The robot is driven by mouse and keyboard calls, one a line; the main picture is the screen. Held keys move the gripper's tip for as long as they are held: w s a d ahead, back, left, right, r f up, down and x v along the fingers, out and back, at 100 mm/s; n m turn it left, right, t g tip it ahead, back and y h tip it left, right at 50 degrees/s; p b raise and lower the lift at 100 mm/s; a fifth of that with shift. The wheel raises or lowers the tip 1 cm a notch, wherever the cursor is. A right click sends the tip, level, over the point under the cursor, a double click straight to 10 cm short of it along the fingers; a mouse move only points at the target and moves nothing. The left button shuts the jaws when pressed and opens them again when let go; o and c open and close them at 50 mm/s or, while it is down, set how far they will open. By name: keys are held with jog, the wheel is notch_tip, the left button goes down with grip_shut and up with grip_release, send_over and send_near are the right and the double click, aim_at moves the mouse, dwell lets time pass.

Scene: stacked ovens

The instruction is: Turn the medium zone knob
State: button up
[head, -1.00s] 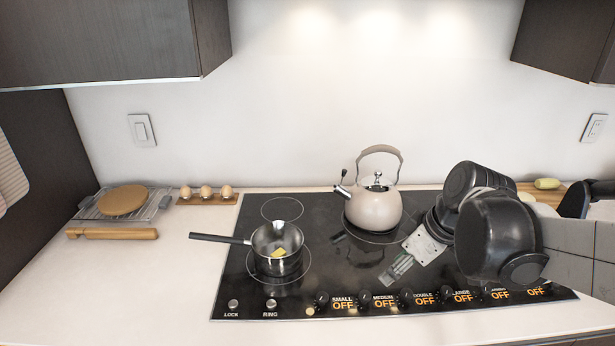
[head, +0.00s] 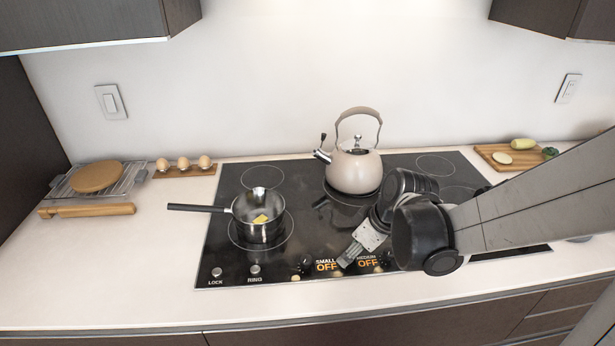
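The black cooktop (head: 300,205) has a row of knobs with lit labels along its front edge. The medium label (head: 368,262) reads OFF in orange. The medium knob, just left of that label, is mostly or wholly hidden by my gripper's fingers. My gripper (head: 347,262) points down and left, with its fingertips over the front of the cooktop between the small and medium labels. Whether the fingertips touch the knob, and how far apart they are, is too small to tell. The small label (head: 326,265) also reads OFF, with its knob (head: 305,265) to its left.
A beige kettle (head: 354,170) stands behind my gripper. A saucepan (head: 258,215) with a yellow piece inside sits at left, its handle pointing left. My arm covers the knobs further right. The counter front (head: 150,308) is clear.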

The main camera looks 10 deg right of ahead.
jog(key=shift+w+a+f, duration=0.15)
jog(key=shift+f, duration=0.4)
jog(key=shift+c, duration=0.2)
grip_shut()
jog(key=m+h+b, duration=0.1)
jog(key=m, duration=0.2)
jog(key=m+t+h, duration=0.1)
jog(key=m, duration=0.1)
jog(key=shift+a+m+b, duration=0.15)
jog(key=shift+m+b, duration=0.2)
jog(key=shift+m, duration=0.05)
jog(key=m+h+b, duration=0.1)
jog(key=m+h, duration=0.1)
jog(key=m, duration=0.3)
jog(key=shift+m, duration=0.4)
